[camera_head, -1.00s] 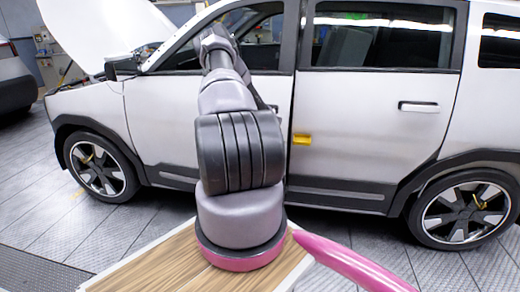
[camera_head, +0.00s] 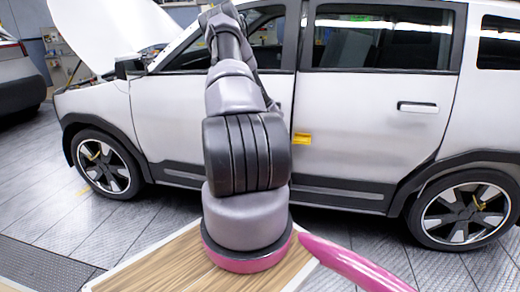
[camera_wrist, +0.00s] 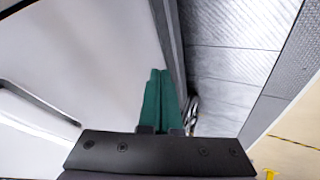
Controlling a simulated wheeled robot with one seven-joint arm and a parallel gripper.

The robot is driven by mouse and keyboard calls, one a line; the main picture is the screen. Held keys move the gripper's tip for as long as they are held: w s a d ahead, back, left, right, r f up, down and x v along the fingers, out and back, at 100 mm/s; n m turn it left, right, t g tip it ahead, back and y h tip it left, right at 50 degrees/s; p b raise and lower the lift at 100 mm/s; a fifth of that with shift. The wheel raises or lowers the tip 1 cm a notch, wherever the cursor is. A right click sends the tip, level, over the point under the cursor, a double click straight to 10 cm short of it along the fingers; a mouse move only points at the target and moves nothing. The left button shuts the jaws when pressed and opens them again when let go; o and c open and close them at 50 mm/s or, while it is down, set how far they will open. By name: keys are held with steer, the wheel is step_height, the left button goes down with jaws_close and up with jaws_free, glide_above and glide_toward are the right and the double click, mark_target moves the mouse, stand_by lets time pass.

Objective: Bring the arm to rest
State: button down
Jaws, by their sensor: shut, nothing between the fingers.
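My arm (camera_head: 243,155) rises in front of the white car in the head view, bent at its joints, with its far part near the front side window. My gripper cannot be made out in the head view. In the wrist view my gripper (camera_wrist: 160,75) shows two green fingers pressed together, with nothing between them. The fingers point away over a white surface, beside a dark edge strip. I cannot tell whether they touch it.
The white car (camera_head: 365,125) stands side-on with its hood (camera_head: 105,35) raised. A yellow tag (camera_head: 302,139) is near the door seam. Another vehicle (camera_head: 18,75) is at the far left. Tiled floor (camera_head: 40,175) is clear at the left.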

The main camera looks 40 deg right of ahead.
steer(key=shift+v, duration=2.15)
steer(key=shift+d, duration=0.15)
